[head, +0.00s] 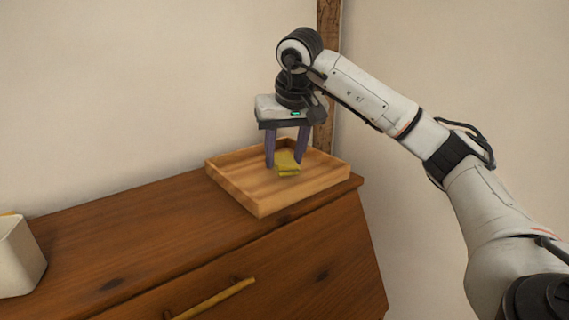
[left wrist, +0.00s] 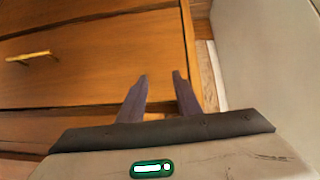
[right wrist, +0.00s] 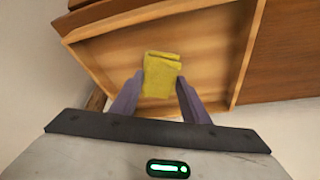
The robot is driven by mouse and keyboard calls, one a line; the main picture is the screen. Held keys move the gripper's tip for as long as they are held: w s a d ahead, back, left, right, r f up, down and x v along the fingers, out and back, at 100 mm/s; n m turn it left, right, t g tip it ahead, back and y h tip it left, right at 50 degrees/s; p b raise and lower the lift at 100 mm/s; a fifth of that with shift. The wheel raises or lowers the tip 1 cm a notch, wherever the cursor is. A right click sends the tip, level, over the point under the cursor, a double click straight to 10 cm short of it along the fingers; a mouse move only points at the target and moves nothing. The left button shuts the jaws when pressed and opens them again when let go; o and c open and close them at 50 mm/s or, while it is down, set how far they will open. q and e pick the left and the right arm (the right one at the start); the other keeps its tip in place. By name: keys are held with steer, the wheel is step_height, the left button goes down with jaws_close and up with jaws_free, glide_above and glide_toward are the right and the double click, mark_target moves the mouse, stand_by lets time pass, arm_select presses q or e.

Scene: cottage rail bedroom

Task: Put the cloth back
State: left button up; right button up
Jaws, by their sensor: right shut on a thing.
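The cloth (head: 286,160) is a small folded yellow piece, held between the fingertips of my right gripper (head: 287,168) over the wooden tray (head: 262,202). In the right wrist view the cloth (right wrist: 161,75) sits between the two fingers, inside the outline of the tray (right wrist: 215,50). I cannot tell whether it touches the tray floor. My left gripper (left wrist: 161,77) shows only in the left wrist view. Its fingers are apart with nothing between them, in front of the wooden dresser's drawers.
The tray has low walls and stands on the right end of the brown dresser top (head: 120,235). A white container (head: 20,257) stands at the left edge. A wooden post (head: 328,70) and walls are behind. The dresser top between container and tray is clear.

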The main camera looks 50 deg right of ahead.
mark_target(284, 157)
steer(key=shift+f, duration=0.9)
steer(key=o, duration=0.9)
steer(key=shift+f, duration=0.15)
steer(key=shift+r, duration=0.45)
steer(key=v, duration=0.5)
steer(key=p+v, duration=0.3)
steer(key=v, duration=0.3)
steer(key=shift+s+a+r, duration=0.1)
steer(key=shift+r, duration=0.15)
